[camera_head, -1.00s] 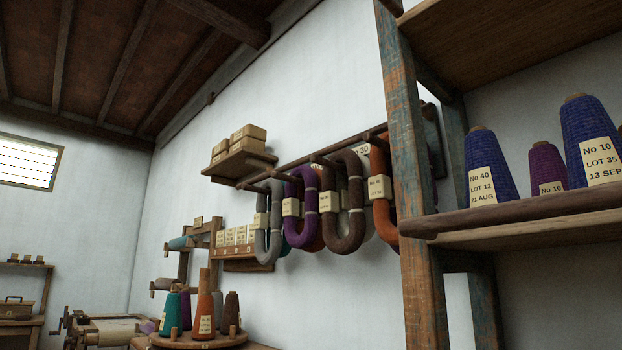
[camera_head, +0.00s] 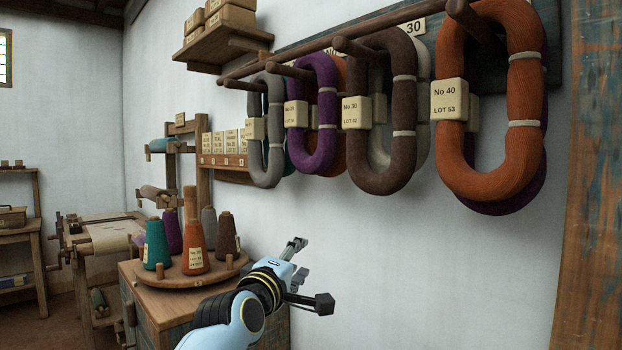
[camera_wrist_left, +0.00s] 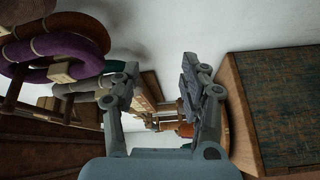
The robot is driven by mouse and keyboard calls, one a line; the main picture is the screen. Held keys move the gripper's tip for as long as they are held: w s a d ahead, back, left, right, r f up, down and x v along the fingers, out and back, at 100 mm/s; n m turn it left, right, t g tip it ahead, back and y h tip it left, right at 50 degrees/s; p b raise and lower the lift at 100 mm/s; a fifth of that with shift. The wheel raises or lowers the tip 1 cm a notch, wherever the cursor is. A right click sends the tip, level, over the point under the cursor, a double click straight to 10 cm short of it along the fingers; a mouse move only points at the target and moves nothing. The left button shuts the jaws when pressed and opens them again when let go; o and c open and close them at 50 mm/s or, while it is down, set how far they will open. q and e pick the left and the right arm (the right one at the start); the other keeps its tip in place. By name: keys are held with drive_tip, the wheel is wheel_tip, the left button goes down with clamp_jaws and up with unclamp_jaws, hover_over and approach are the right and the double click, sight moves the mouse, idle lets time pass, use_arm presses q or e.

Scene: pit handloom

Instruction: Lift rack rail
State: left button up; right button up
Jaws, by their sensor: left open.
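The rack rail (camera_head: 301,51) is a long dark wooden bar on the white wall, with pegs and looped yarn hanks. A grey hank (camera_head: 267,130), a purple hank (camera_head: 318,115), a brown hank (camera_head: 383,110) and an orange hank (camera_head: 492,100) hang there. My left gripper (camera_head: 310,274) is below the hanks, open and empty, apart from the rail. Its two spread fingers also show in the left wrist view (camera_wrist_left: 162,95), with hanks at upper left. My right gripper is not in view.
A round wooden stand (camera_head: 197,276) with several yarn cones sits on a cabinet (camera_head: 165,300) beside my left arm. A small shelf (camera_head: 224,45) with boxes is at upper left. A worn wooden post (camera_head: 590,190) stands at right. Wall space below the orange hank is clear.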

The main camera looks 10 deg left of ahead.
use_arm(q)
wheel_tip(320, 180, up, 21)
drive_tip(key=n+t+p, duration=0.5)
drive_tip(key=t, duration=0.1)
approach(308, 49)
drive_tip(key=shift+h, duration=0.4)
drive_tip(key=p+x, duration=0.1)
drive_tip(key=x, duration=0.9)
drive_tip(key=shift+a+p, duration=0.1)
drive_tip(key=shift+p, duration=0.25)
drive_tip(key=shift+w+r, duration=0.25)
drive_tip(key=shift+w, duration=0.45)
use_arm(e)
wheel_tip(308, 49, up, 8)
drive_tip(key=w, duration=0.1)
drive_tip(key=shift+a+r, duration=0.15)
use_arm(q)
clamp_jaws()
